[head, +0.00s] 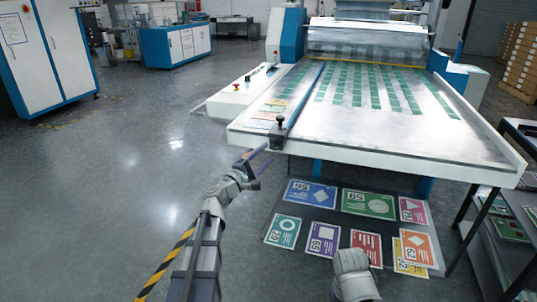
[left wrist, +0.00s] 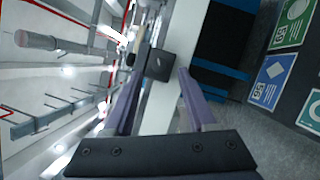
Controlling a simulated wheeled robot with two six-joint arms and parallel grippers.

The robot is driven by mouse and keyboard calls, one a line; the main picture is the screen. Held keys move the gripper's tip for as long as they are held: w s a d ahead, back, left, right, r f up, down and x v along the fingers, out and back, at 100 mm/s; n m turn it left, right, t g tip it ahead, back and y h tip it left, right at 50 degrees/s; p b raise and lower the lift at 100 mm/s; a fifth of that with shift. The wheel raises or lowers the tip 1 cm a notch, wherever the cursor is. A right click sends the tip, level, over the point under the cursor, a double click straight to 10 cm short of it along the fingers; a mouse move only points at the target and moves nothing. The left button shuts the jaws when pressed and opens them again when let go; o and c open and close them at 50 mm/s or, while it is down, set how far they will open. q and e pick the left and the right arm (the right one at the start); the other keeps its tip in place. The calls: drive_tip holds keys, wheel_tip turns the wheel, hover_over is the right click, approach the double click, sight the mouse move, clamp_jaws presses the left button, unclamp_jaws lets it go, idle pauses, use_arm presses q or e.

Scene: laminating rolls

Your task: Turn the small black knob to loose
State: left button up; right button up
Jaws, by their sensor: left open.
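The small black knob (head: 280,119) stands on top of a dark block (head: 278,137) at the near end of a blue rail, on the front left edge of the machine's table. In the left wrist view the block (left wrist: 160,65) shows just beyond my fingertips, and the small black knob (left wrist: 130,59) sticks out to its left. My left gripper (head: 262,155) is open, below and left of the knob in the head view, with nothing between its purple fingers. It is apart from the knob. My right forearm shows at the bottom; its gripper is not visible.
The white machine table (head: 400,135) carries rows of green labels. A side panel (head: 238,88) has a red button. Colourful printed sheets (head: 368,203) lie below the table's front edge. A dark rack (head: 505,240) stands at right. Open floor lies to the left.

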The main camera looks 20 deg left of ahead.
use_arm(q)
drive_tip(key=v, duration=0.5)
drive_tip(key=shift+s+b, duration=0.15)
drive_tip(key=shift+b, duration=0.15)
drive_tip(key=s+d+f+m+g+h, duration=0.1)
drive_tip(key=s+d+f+m+g, duration=0.35)
drive_tip(key=d, duration=0.35)
drive_tip(key=s+d+f+m+g+h, duration=0.1)
drive_tip(key=s+d+f+m+g, duration=0.25)
drive_tip(key=d+f, duration=0.35)
drive_tip(key=s+d+f+m+g+h, duration=0.1)
drive_tip(key=s+d+f+m+g, duration=0.3)
drive_tip(key=d, duration=0.5)
drive_tip(key=s+a+f+m+g+y, duration=0.2)
drive_tip(key=s+f+m+g+y, duration=0.65)
drive_tip(key=s, duration=0.65)
wheel_tip(320, 180, up, 30)
drive_tip(key=t+y+p, duration=0.2)
drive_tip(key=p, duration=2.9)
drive_tip(key=shift+m+y, duration=0.35)
drive_tip(key=shift+m, duration=0.1)
